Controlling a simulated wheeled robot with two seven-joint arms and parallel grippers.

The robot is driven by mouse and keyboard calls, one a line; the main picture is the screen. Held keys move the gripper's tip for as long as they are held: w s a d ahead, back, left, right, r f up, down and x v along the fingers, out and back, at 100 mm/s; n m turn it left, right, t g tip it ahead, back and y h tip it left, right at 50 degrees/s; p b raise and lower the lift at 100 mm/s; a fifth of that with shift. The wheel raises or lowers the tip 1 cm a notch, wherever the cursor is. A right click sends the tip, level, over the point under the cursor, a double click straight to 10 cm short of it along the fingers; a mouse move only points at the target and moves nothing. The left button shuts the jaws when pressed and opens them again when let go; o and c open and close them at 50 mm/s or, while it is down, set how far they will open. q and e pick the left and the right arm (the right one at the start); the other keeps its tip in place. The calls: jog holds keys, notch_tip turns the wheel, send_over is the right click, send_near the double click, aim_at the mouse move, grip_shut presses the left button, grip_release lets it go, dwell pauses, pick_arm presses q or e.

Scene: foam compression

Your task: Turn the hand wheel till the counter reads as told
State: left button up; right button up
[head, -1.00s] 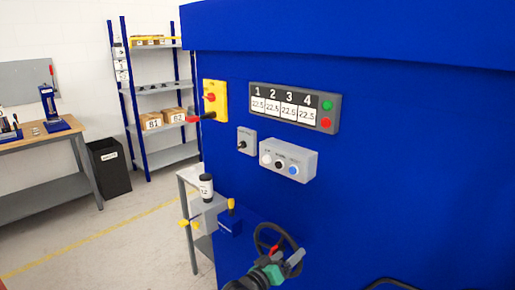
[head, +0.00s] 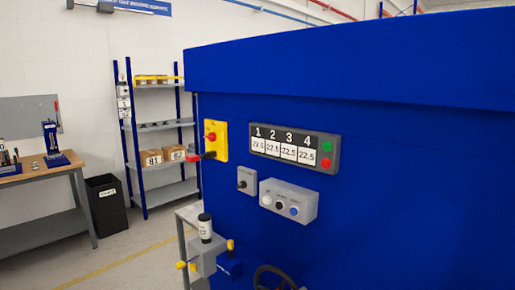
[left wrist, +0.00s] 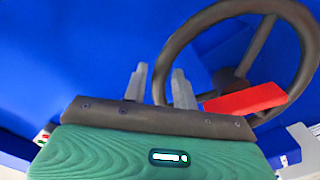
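The dark hand wheel (head: 272,269) is cut off by the bottom edge of the head view. In the left wrist view its rim and spokes (left wrist: 257,45) fill the upper right. The counter (head: 290,148) shows columns 1 to 4, each apparently reading 22.5. My right gripper is not in view.
The blue machine (head: 410,190) fills the right side. It carries a yellow switch (head: 215,140), a small grey switch box (head: 247,181) and a button box (head: 288,201). A small grey stand (head: 186,218) is left of it. Shelves, bin and bench stand behind, with open floor between.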

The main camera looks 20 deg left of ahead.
pick_arm(q)
grip_shut()
jog(key=shift+r, duration=0.1)
jog(key=shift+r, duration=0.1)
